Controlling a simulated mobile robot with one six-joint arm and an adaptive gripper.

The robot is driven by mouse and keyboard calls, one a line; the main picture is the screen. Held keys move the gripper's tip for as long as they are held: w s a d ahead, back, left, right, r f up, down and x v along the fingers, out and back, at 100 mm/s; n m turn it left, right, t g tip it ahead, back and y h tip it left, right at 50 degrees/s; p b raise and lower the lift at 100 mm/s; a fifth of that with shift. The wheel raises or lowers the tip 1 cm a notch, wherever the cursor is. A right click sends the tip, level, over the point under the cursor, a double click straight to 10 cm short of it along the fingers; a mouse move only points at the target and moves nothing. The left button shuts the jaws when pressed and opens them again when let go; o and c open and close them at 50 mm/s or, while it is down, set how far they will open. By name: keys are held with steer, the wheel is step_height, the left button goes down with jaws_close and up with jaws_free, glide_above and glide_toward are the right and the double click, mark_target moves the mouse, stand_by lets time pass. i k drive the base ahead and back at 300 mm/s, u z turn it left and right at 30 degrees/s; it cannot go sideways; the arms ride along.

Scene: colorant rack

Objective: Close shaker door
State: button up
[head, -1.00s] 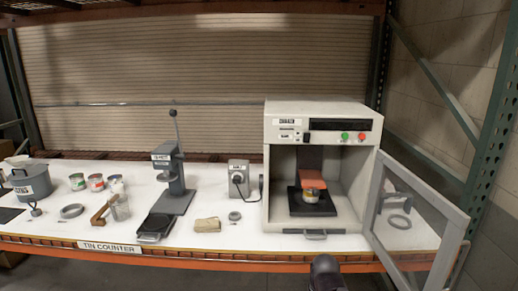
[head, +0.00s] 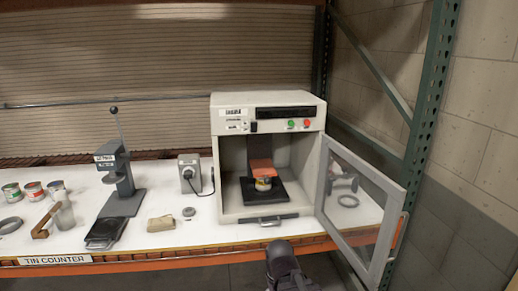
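The shaker (head: 229,170) is a pale box with an open front, standing on the counter. Its framed, see-through door (head: 326,187) is hinged on the right side and stands wide open, swung out past the counter's front edge. A small tin (head: 263,184) sits inside on a dark plate, under a reddish clamp block (head: 261,167). Part of my arm shows at the bottom centre, below the counter edge and left of the door. My gripper's fingertips cannot be made out, so its opening is not visible.
A green rack post (head: 432,110) and a block wall stand right of the door. A lever press (head: 120,175), a small grey box (head: 189,173), a tan block (head: 161,223) and several tins stand on the counter to the left. The floor in front is free.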

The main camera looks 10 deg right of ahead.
mark_target(371, 277)
steer(key=u, duration=0.3)
steer(key=k, duration=1)
steer(key=z, duration=0.45)
